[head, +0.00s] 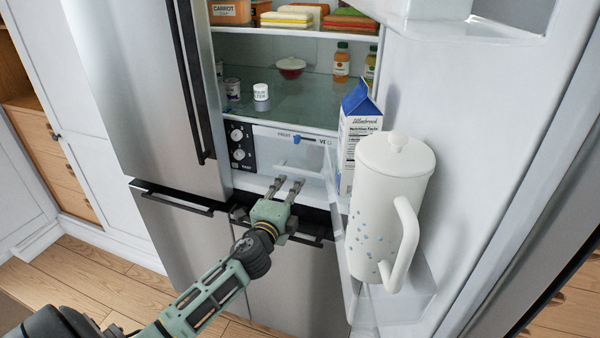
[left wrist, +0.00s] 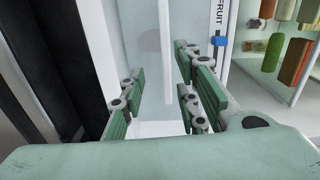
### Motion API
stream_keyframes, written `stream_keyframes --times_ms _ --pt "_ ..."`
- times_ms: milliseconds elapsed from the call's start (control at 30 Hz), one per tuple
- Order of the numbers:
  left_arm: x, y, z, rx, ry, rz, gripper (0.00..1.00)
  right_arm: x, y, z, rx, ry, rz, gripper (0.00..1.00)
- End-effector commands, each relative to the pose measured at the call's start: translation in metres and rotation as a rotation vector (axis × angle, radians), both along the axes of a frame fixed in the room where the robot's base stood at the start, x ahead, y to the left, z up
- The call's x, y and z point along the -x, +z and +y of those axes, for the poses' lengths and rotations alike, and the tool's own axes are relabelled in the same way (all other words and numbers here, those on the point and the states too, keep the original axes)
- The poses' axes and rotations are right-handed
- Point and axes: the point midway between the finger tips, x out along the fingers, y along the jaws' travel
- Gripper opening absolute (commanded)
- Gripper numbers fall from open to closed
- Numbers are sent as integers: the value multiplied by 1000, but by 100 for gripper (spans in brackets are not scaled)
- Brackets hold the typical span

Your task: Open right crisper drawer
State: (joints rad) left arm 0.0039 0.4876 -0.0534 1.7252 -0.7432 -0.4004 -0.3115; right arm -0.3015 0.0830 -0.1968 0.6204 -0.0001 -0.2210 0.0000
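The right crisper drawer (head: 310,158) is the pale drawer under the glass shelf. Above its front is a strip marked FRUIT and VEG with a blue slider (head: 297,140); the slider also shows in the left wrist view (left wrist: 219,41). My left gripper (head: 287,181) is in front of the drawer, its fingers apart and pointing at it. In the left wrist view, the open fingers (left wrist: 158,88) have the pale drawer front (left wrist: 146,50) and a vertical pale strip between and beyond them. I cannot tell whether they touch it. My right gripper is out of view.
The open fridge door on the right holds a white pitcher (head: 388,210) and a milk carton (head: 357,130) close to my gripper's right. A steel door (head: 150,95) stands at the left. A control panel (head: 241,147) sits left of the drawer.

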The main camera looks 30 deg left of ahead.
Motion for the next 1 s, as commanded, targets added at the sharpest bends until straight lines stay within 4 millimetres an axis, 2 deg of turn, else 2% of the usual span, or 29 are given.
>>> stream_keyframes --times_ms 133,400,600,1000 --pt "-14 8 5 -53 -22 -13 30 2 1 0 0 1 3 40" --pt "-53 8 14 -48 -21 -13 30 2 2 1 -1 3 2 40" --pt "-75 7 19 -49 -21 -12 30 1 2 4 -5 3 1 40" --pt "-83 6 20 -48 -22 -10 30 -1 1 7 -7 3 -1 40"
